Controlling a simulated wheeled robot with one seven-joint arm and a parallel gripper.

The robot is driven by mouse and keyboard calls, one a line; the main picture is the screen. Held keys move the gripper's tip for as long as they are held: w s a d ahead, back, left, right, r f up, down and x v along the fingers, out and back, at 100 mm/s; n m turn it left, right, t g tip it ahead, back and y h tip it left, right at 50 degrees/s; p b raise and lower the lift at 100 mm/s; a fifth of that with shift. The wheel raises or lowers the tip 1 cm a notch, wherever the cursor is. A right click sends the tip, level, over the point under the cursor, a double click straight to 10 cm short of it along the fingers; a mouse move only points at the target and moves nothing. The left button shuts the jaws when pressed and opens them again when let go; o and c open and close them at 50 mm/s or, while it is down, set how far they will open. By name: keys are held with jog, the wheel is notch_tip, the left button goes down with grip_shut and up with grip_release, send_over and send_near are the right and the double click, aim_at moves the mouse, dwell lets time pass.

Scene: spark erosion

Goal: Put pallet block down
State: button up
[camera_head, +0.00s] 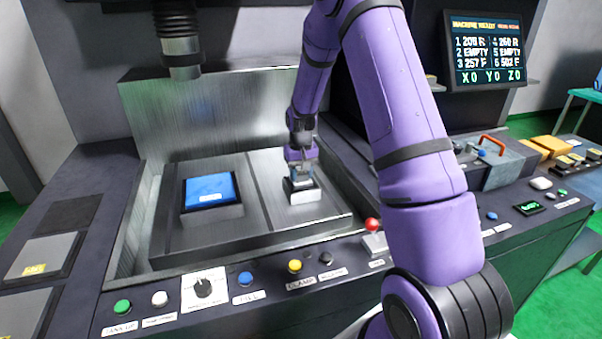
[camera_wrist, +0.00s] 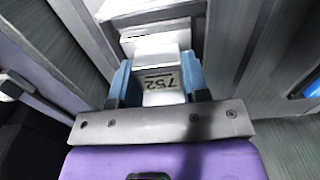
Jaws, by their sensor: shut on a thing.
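The pallet block (camera_wrist: 160,84) is a bright metal block with a dark label reading 752. In the wrist view it sits between the two blue fingers of my gripper (camera_wrist: 160,88), which is shut on it. In the head view my gripper (camera_head: 301,174) points down over the right part of the machine's metal bed, with the block (camera_head: 303,195) under it. The block is at or just above a low dark-edged seat there; I cannot tell whether it touches. The fingers are partly hidden in the head view.
Tank walls surround the bed. A spindle (camera_head: 182,60) hangs at upper left. A button panel with a red-topped lever (camera_head: 373,225) runs along the front. A screen (camera_head: 486,50) stands at right.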

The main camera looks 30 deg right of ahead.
jog(key=o, duration=1.2)
jog(key=shift+f, duration=0.1)
